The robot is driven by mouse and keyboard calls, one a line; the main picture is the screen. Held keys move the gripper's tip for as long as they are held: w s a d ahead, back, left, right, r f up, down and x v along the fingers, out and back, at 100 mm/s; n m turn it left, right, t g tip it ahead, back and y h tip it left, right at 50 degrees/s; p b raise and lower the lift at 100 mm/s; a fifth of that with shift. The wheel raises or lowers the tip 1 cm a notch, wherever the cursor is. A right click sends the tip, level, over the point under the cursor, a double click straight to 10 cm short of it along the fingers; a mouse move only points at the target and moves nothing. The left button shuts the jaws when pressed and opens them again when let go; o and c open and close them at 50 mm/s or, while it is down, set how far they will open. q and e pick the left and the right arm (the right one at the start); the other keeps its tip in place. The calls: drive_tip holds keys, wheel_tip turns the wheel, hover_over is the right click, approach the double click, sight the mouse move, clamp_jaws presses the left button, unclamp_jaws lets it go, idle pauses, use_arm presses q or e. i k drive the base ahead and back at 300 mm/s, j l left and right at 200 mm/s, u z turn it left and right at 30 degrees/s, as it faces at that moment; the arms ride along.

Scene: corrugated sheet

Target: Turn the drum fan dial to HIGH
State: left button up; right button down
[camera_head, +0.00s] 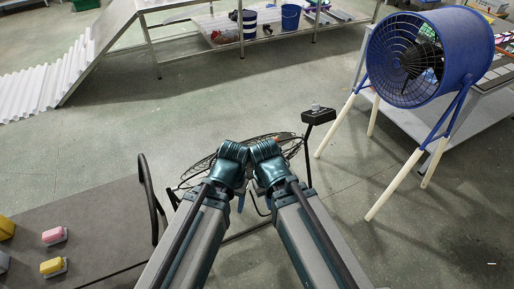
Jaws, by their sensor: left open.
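The blue drum fan (465,45) stands at the upper right on a blue frame with pale legs, its round grille facing left. A black control box (319,117) sits on a thin post left of the fan, with a small grey dial (316,107) on top. The dial's markings are too small to read. My two arms reach up from the bottom middle. My left gripper (241,203) shows only as a small part beside the arm links, below and left of the box, apart from the dial. My right gripper is hidden behind its arm.
A black cart top (100,225) with a curved handle (152,200) and pink and yellow blocks lies at lower left. Dark coiled cable (200,172) lies behind my arms. A grey table (400,118) stands behind the fan. Open floor (240,100) lies beyond the box.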

sight(316, 108)
drive_tip(key=k+j+z, duration=0.2)
drive_tip(key=i+l+u, duration=0.25)
drive_tip(key=i, duration=0.25)
drive_tip(key=i+l+u, duration=0.2)
drive_tip(key=i+l, duration=0.3)
